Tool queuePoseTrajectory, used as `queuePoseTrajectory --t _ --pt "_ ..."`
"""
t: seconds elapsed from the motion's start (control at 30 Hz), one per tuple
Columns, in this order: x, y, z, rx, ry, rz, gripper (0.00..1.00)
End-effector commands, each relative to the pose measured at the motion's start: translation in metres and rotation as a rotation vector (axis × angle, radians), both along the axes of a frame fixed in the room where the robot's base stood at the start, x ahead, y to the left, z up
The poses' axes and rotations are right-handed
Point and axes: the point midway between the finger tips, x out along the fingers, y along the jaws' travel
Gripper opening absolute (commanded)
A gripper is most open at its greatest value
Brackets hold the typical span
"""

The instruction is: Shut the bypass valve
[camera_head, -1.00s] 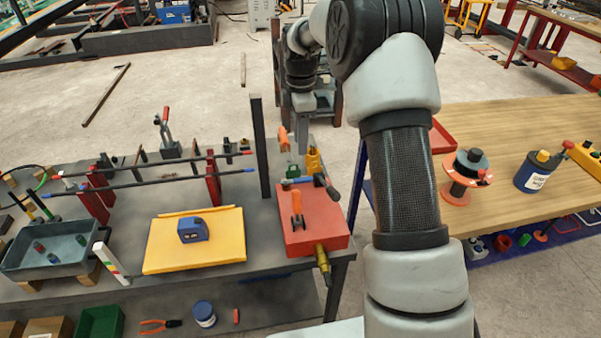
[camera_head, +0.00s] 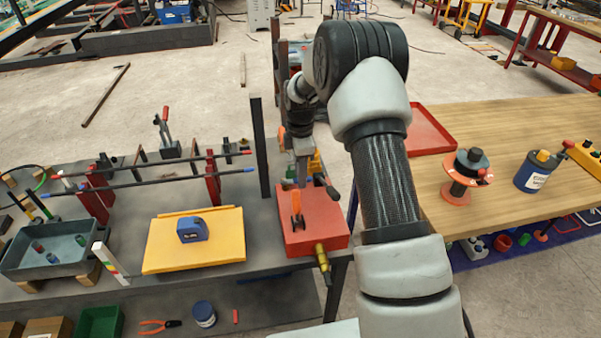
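A red box-like unit (camera_head: 325,236) sits at the right end of the dark bench. On its top stands an orange-handled lever (camera_head: 297,206), upright. A black handle (camera_head: 332,193) shows at its back right edge, and a brass fitting (camera_head: 322,258) sticks out at its front. I cannot tell which of these is the bypass valve. My gripper (camera_head: 302,182) points down over the back of the red unit, just behind the orange lever. It hides part of the unit's back. Its fingers are too small to tell whether they are open or touching anything.
A dark upright post (camera_head: 260,150) stands left of my gripper. A yellow board (camera_head: 160,245) with a blue tape measure (camera_head: 193,230) lies left of the red unit. A wooden table (camera_head: 480,120) with a red tray (camera_head: 428,130) and an orange spool (camera_head: 457,192) is at the right.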

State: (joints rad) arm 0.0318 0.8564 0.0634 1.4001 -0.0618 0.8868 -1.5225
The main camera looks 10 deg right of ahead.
Motion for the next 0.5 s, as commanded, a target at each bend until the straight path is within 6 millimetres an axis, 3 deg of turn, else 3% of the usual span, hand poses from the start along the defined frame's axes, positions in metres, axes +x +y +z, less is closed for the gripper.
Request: queuePoseTrajectory --t 0.03,0.23,0.5 --pt "0.0 0.0 0.0001 0.0 0.0 0.0 0.31" --pt "0.0 0.0 0.0003 0.0 0.0 0.0 0.0" --pt "-0.0001 0.0 0.0004 0.0 0.0 -0.003 0.0"
